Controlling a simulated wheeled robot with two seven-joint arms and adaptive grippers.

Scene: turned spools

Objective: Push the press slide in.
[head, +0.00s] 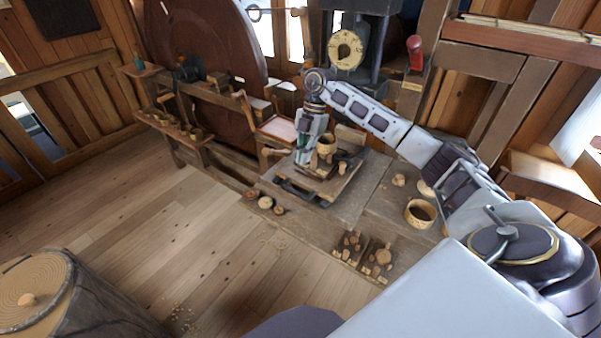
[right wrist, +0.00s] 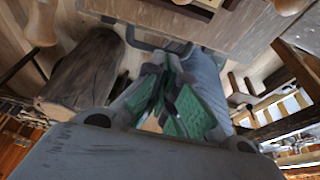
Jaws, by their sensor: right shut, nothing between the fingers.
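The press slide (head: 336,186) is a wooden board low in the middle of the head view, with dark metal at its front edge. A wooden cup and small turned pieces stand on or just behind it. My right gripper (head: 301,157) points down over the slide's left part. In the right wrist view its green-padded fingers (right wrist: 170,72) are together and empty. A dark bar handle (right wrist: 140,42) and the wooden slide edge (right wrist: 200,38) lie just beyond the fingertips there. I cannot tell whether they touch. My left gripper is not in view.
A dial (head: 346,50) is on the dark machine behind. A wooden cup (head: 421,213) stands right of the slide, and trays of small turned pieces (head: 378,262) lie in front. A round stump (head: 35,290) is at lower left. The floor between is mostly clear.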

